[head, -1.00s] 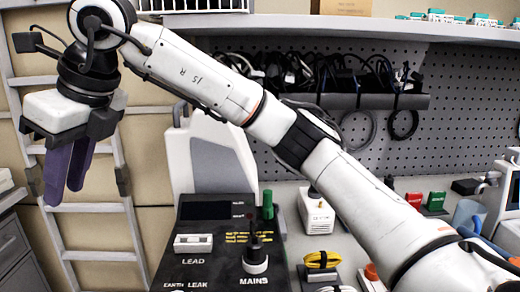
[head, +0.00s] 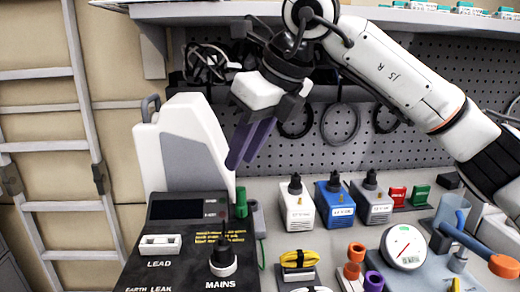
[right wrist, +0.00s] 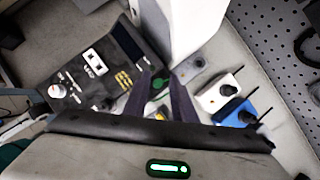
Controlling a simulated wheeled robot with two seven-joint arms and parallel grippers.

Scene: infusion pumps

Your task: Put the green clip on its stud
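A green clip (head: 241,204) stands upright at the right edge of the black tester panel (head: 165,235). In the right wrist view the clip (right wrist: 160,84) shows between my fingertips, farther off. A small grey piece (head: 258,218) lies just right of the clip; it also shows in the right wrist view (right wrist: 188,70). I cannot tell for sure whether it bears the stud. My right gripper (head: 238,163) has two purple fingers, apart and empty, pointing down above the clip. My left gripper is not in view.
A white housing (head: 185,150) rises behind the panel, close left of my fingers. White (head: 297,210), blue (head: 335,208) and grey (head: 372,207) pumps stand to the right. A pegboard with cables is behind.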

